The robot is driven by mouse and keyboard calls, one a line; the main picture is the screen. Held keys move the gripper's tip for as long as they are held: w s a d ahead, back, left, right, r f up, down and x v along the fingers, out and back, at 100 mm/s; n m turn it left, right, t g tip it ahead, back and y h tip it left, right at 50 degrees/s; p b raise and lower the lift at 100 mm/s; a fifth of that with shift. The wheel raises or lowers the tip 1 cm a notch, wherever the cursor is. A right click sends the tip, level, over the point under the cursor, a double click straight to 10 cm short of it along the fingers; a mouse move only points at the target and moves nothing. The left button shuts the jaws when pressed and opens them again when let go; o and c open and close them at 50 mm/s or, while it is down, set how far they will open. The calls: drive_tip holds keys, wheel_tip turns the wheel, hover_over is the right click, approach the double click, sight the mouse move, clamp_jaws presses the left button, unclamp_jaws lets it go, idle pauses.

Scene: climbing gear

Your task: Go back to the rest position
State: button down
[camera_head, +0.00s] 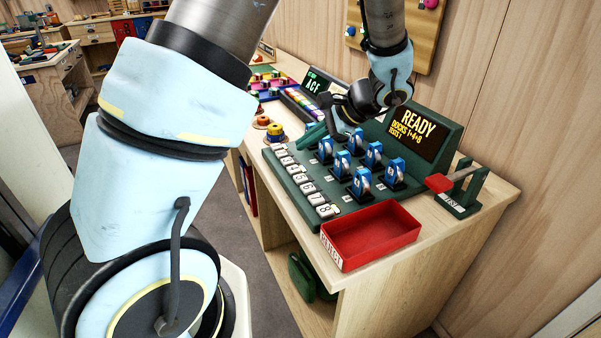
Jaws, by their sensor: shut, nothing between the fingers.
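My arm reaches from the left foreground over to the workbench (465,240). My gripper (338,115) is dark and hangs above the back left part of a green test board (292,188). It looks shut and holds nothing that I can see. Its fingertips are small and hard to make out against the board. Several blue climbing devices (361,183) stand upright in docks on the board, below and to the right of the gripper.
A red reject tray (370,235) sits at the bench's front right. A screen reading READY (412,132) stands behind the docks. A red-handled test stand (455,188) is at right. Numbered white keys (305,182) line the board's left side. Coloured parts (275,131) lie further left. Grey floor is open left of the bench.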

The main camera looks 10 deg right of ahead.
drive_tip(key=s+a+r+n+g+h, duration=0.1)
drive_tip(key=s+a+n+h, duration=0.3)
drive_tip(key=a+n, duration=0.3)
drive_tip(key=s+a+n+g+h, duration=0.2)
drive_tip(key=a+n, duration=0.5)
drive_tip(key=a, duration=0.5)
drive_tip(key=shift+s+a+r+n+g+h, duration=0.25)
drive_tip(key=shift+s+r+n+g+h, duration=0.1)
drive_tip(key=shift+s+h, duration=0.55)
